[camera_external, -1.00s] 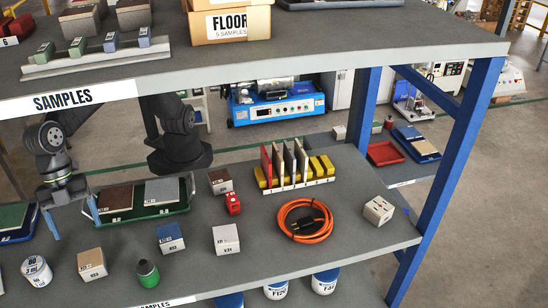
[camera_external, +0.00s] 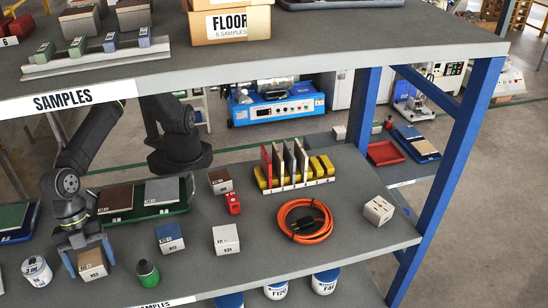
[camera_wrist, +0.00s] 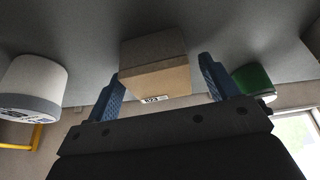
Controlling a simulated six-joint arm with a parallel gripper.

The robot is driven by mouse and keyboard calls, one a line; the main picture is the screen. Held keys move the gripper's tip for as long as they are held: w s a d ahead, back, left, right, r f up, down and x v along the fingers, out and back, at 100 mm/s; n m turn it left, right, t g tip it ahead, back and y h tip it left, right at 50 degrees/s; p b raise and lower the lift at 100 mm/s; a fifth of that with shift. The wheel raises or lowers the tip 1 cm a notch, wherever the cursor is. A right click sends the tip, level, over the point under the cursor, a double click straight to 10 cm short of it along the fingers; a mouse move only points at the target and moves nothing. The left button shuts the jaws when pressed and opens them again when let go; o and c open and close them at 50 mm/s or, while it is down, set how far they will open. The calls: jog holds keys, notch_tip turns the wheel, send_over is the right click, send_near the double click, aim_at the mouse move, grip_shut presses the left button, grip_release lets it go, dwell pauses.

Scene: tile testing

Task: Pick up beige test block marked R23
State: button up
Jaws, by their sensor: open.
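The beige test block (camera_external: 92,264) sits on the lower shelf near its front left edge. It also shows in the wrist view (camera_wrist: 156,66), with a small white label on its lower edge that seems to read R23. My gripper (camera_external: 88,262) is down at the block in the external view, with a finger on either side of it. In the wrist view my gripper (camera_wrist: 163,88) has its two blue fingers spread wide, and gaps show between the fingers and the block. The gripper is open and holds nothing.
A white jar (camera_external: 37,270) stands just left of the block, and a green bottle (camera_external: 147,273) just right. A blue block (camera_external: 170,238) and a pale block (camera_external: 226,239) lie farther right. A green tray (camera_external: 140,212) is behind. The upper shelf (camera_external: 250,62) overhangs my arm.

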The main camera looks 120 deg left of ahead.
jog(key=c, duration=1.3)
jog(key=shift+r, duration=0.1)
jog(key=shift+r, duration=0.1)
